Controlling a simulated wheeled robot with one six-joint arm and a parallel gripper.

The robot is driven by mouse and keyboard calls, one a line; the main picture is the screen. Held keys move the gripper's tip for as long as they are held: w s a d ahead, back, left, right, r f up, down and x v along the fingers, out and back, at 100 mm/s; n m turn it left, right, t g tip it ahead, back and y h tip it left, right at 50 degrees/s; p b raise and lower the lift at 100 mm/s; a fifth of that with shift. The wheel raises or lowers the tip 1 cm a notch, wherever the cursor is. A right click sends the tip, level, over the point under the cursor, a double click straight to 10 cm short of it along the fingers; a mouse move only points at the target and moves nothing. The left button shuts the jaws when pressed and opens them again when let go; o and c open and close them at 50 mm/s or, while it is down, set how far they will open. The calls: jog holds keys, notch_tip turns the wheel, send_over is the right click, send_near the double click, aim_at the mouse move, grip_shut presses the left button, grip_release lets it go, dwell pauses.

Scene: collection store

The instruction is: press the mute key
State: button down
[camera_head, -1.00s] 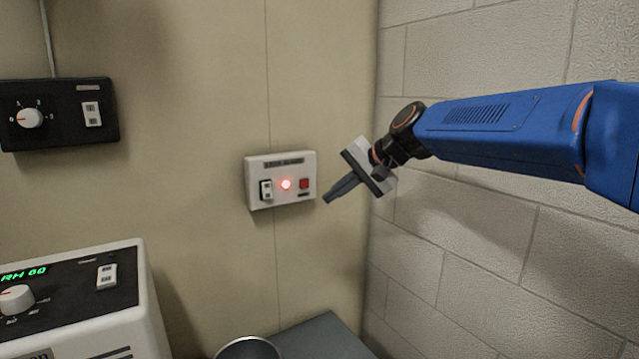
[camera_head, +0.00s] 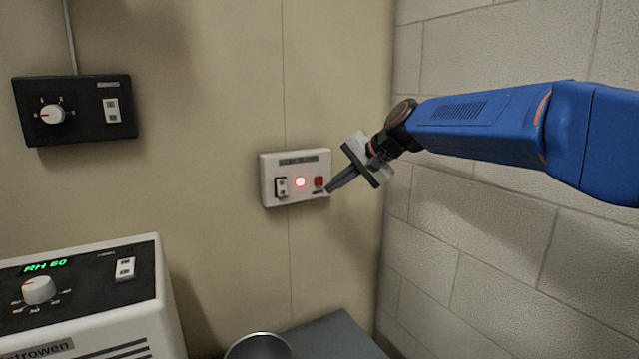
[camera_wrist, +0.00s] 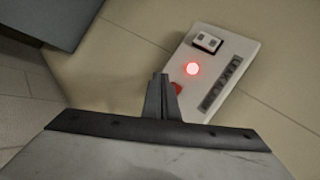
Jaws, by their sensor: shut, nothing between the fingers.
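The white alarm panel (camera_head: 296,199) is on the beige wall, with a label strip along its top. It carries a rocker switch (camera_head: 281,187) on the left, a glowing red lamp (camera_head: 300,182) in the middle and a red square key (camera_head: 319,182) on the right. The small lettering is too blurred to read. My gripper (camera_head: 329,191) is shut and empty, its tip at the panel's lower right, close to the red key. In the wrist view the fingertips (camera_wrist: 161,76) partly cover the red key (camera_wrist: 177,88); I cannot tell whether they touch it.
A black control box (camera_head: 75,130) with a knob and switch hangs at the upper left. A white machine (camera_head: 130,320) reading RH 60 stands below it. A round bin (camera_head: 258,346) and grey surface (camera_head: 325,335) are at the bottom. A block wall (camera_head: 480,230) is at the right.

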jog(key=shift+w+a, duration=0.75)
jog(key=shift+w, duration=0.3)
jog(key=shift+w, duration=0.1)
dwell(1.3)
jog(key=shift+w+a, duration=0.25)
jog(key=shift+w+a, duration=0.25)
jog(key=shift+w, duration=0.1)
dwell(1.0)
jog(key=shift+d, duration=0.1)
jog(key=shift+s+d, duration=0.4)
jog(key=shift+s, duration=0.3)
dwell(0.3)
jog(key=s+d, duration=0.2)
jog(key=s, duration=0.2)
jog(key=shift+s+d, duration=0.1)
jog(key=shift+d, duration=0.3)
